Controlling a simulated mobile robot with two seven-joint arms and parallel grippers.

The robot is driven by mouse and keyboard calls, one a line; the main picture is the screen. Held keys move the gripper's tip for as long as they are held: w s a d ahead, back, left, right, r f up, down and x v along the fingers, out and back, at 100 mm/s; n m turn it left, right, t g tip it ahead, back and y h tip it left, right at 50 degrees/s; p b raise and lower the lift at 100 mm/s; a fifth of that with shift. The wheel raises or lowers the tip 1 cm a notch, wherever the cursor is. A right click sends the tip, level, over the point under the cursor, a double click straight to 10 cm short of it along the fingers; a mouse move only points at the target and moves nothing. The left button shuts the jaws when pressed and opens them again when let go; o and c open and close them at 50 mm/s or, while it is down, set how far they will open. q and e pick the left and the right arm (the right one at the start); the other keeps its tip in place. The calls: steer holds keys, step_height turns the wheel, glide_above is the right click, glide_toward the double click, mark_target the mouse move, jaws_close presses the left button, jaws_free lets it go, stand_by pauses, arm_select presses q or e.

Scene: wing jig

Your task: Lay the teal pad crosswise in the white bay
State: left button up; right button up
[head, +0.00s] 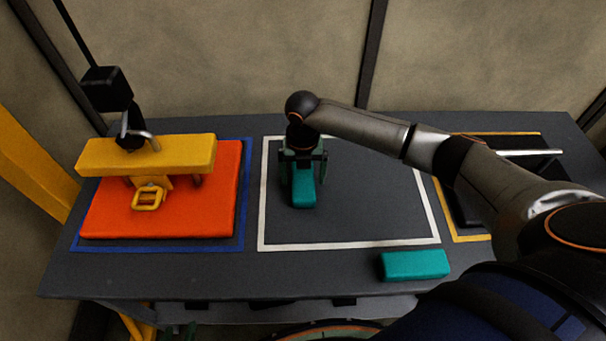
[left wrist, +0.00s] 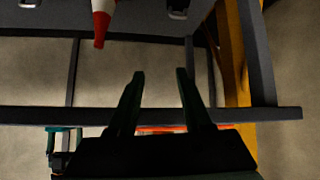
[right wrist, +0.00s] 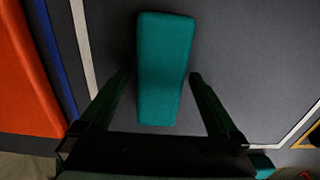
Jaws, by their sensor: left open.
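A teal pad (head: 303,194) lies inside the white bay (head: 350,245), near its left side, its long side running front to back. It shows large in the right wrist view (right wrist: 164,68). My right gripper (head: 304,162) is over it, pointing down. Its fingers (right wrist: 160,78) are spread on either side of the pad, the right one close to its edge; I cannot tell if they touch. A second teal pad (head: 415,265) lies left to right on the table, just in front of the bay. My left gripper (left wrist: 160,75) is open and empty, low by the table's front edge.
A yellow outline (head: 445,220) lies right. A red and white cone (left wrist: 102,22) shows in the left wrist view. The bay's middle and right are clear.

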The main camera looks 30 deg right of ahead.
mark_target(303, 176)
step_height(303, 176, up, 12)
steer(key=p, duration=0.1)
steer(key=shift+r, duration=0.15)
stand_by(0.5)
